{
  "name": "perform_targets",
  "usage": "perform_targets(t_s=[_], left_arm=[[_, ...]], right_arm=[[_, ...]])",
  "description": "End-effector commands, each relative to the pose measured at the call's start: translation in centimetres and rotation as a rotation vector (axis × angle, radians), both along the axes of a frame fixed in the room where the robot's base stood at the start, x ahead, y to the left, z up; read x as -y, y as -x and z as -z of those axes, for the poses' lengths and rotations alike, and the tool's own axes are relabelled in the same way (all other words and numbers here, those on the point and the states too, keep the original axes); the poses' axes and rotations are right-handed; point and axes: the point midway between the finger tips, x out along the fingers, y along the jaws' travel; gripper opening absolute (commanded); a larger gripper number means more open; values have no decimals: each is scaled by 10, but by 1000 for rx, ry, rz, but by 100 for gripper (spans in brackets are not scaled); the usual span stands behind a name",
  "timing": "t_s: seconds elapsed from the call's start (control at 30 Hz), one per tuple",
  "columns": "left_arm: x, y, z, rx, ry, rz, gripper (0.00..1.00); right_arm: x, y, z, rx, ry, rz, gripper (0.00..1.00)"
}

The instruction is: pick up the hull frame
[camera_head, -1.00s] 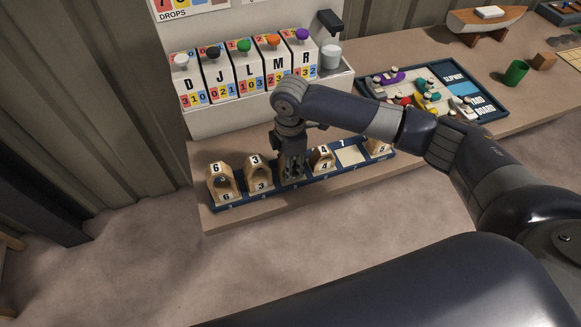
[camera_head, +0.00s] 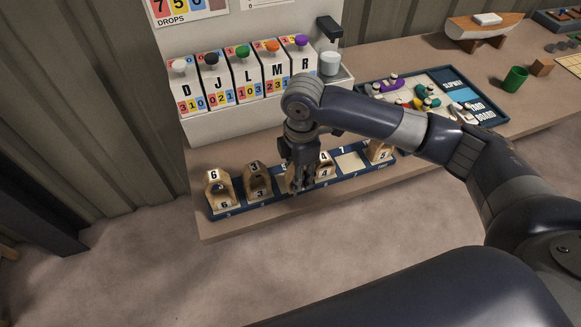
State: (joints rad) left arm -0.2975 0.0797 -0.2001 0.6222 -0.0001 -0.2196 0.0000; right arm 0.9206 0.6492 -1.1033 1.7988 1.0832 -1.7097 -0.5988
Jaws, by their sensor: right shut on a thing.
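Several arch-shaped wooden hull frames with number plates stand in a blue rack (camera_head: 237,210) on the bench. From the left I see frame 6 (camera_head: 214,176) and frame 3 (camera_head: 255,168). Further right are frame 4 (camera_head: 325,172) and frame 5 (camera_head: 382,155). My right gripper (camera_head: 299,188) points down into the rack between frames 3 and 4. It is shut on a hull frame (camera_head: 284,180) there, mostly hidden by the fingers; its number cannot be read. I cannot tell whether it is clear of the rack. My left gripper is not in view.
A row of lettered dispensers (camera_head: 247,76) with coloured knobs stands behind the rack. A pale slot plate (camera_head: 350,162) lies bare in the rack. At right are a board with coloured pieces (camera_head: 462,95), a green cup (camera_head: 515,78), a wooden block (camera_head: 541,67) and a model boat (camera_head: 482,27).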

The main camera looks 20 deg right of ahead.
Motion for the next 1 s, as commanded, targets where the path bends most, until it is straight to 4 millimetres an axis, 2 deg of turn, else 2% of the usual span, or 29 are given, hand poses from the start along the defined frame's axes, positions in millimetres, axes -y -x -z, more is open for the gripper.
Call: perform_targets(t_s=[0.03,0.2,0.5,0.7,1.0], left_arm=[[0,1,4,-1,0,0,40],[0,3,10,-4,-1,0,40],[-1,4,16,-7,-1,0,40],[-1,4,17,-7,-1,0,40],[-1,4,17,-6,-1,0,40]], right_arm=[[4,13,1,0,1,-2,3],[15,51,-3,1,1,-2,3],[28,99,-9,0,1,0,3],[31,111,-11,1,1,1,3],[31,113,-11,1,0,1,3]])
